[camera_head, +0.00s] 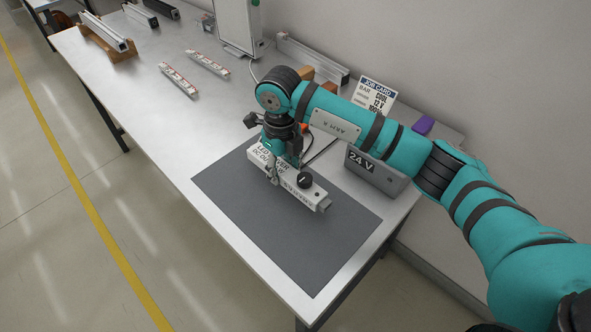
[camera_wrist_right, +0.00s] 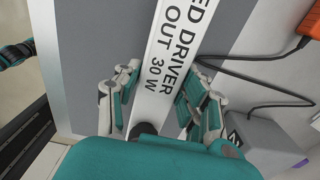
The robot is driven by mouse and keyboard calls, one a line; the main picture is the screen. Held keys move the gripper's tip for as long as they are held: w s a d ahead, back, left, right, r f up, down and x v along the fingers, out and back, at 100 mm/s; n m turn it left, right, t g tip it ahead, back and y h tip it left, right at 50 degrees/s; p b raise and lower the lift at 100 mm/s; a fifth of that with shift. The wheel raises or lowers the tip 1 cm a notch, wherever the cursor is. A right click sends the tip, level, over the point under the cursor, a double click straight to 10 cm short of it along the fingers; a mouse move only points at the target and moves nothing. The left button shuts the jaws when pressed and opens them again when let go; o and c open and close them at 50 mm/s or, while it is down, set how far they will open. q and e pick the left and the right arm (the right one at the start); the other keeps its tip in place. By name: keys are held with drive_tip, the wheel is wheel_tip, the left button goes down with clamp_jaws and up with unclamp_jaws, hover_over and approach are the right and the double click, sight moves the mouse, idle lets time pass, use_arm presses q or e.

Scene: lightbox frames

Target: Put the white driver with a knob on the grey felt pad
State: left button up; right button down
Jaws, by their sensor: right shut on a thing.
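The white driver (camera_head: 301,193) is a long white bar with black lettering and a round black knob (camera_head: 305,181) on top. It is over the grey felt pad (camera_head: 237,213) in the head view; I cannot tell whether it touches the pad. My right gripper (camera_head: 284,177) points down with a finger on each side of the driver and is shut on it. In the right wrist view the driver (camera_wrist_right: 176,55) runs between the fingers (camera_wrist_right: 152,100), its lettering reading "DRIVER" and "OUT 30 W".
A grey 24 V box (camera_head: 375,174) stands beside the pad's right edge, with cables near it. A job card (camera_head: 374,97) stands at the back. Two white-and-red strips (camera_head: 208,64) and a wooden holder (camera_head: 108,43) lie farther left. The table's front edge is clear.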

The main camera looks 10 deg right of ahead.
sight(296, 174)
drive_tip(key=d, duration=0.3)
drive_tip(key=shift+w+f, duration=0.15)
drive_tip(key=shift+w, duration=0.1)
wheel_tip(296, 174, down, 3)
drive_tip(key=shift+r+p, duration=0.2)
drive_tip(key=shift+p, duration=0.65)
drive_tip(key=shift+f, duration=0.4)
drive_tip(key=shift+f, duration=0.1)
drive_tip(key=shift+f, duration=0.15)
drive_tip(key=c, duration=0.8)
unclamp_jaws()
drive_tip(key=shift+o, duration=0.2)
